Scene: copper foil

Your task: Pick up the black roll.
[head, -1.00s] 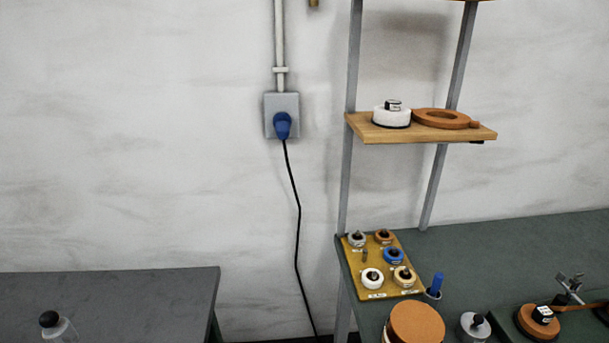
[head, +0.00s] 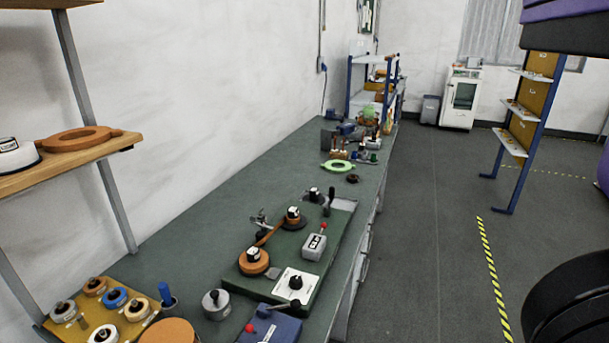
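My gripper is not in view.
A yellow board (head: 75,325) holds several small coloured rolls at the bottom left. A green plate (head: 285,240) carries orange discs and a grey box. Wooden shelves stand left. The floor aisle (head: 425,220) right of the bench is clear.

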